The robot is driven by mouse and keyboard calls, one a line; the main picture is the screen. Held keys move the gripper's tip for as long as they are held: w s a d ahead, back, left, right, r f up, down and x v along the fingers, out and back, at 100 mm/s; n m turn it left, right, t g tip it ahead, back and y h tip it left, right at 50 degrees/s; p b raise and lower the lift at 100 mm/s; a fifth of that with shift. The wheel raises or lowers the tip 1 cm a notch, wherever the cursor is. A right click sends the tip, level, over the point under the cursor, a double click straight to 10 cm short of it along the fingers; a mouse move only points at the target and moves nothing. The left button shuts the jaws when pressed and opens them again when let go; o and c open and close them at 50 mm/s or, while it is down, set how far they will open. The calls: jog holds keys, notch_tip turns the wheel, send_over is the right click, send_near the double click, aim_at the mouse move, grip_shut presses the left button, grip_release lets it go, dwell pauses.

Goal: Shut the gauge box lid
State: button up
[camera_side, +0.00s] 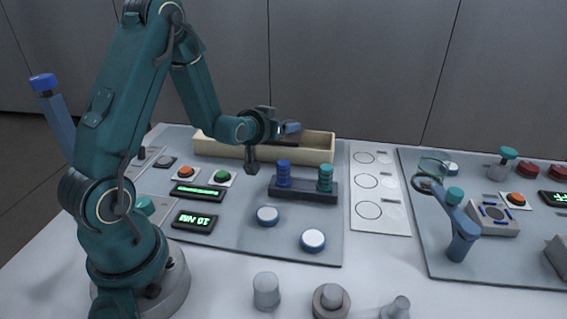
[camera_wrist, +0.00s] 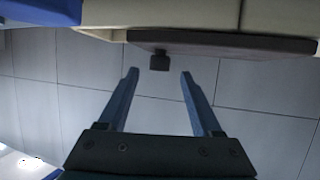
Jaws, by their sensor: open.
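The gauge box (camera_side: 215,146) is a long cream box at the back of the left board. Its pale wall (camera_wrist: 210,15) crosses the top of the wrist view. A dark brown-grey lid panel (camera_wrist: 225,42) lies along the box there, with a small black handle block (camera_wrist: 159,63) sticking out. My gripper (camera_side: 293,127) is at the box's rear middle in the side view, partly hiding the lid. In the wrist view my gripper (camera_wrist: 159,74) is open, with the handle block between and just past its fingertips. I cannot tell the lid's exact angle.
A dark rack (camera_side: 310,190) with blue and teal stacks stands in front of the box. Buttons, lit displays (camera_side: 198,190) and white-topped knobs (camera_side: 313,240) cover the left board. A blue hook stand (camera_side: 462,235) is on the right board. A panelled wall is behind.

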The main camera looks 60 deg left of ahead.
jog(key=c, duration=0.5)
jog(key=shift+r, duration=0.4)
jog(key=c, duration=0.5)
notch_tip(320, 180, up, 12)
jog(key=shift+f, duration=0.2)
grip_shut()
jog(key=s+a+n+g+h, duration=0.5)
jog(key=s, duration=0.4)
jog(key=shift+t+h, duration=0.3)
jog(key=shift+h, duration=0.1)
jog(key=w+f, duration=0.1)
jog(key=f, duration=0.3)
jog(key=w+f, duration=0.2)
jog(key=f, duration=0.2)
jog(key=w+f, duration=0.2)
jog(key=f, duration=0.2)
jog(key=w, duration=0.2)
jog(key=w+d, duration=0.1)
jog(key=shift+f, duration=0.25)
jog(key=shift+w+d, duration=0.3)
jog(key=shift+w, duration=0.25)
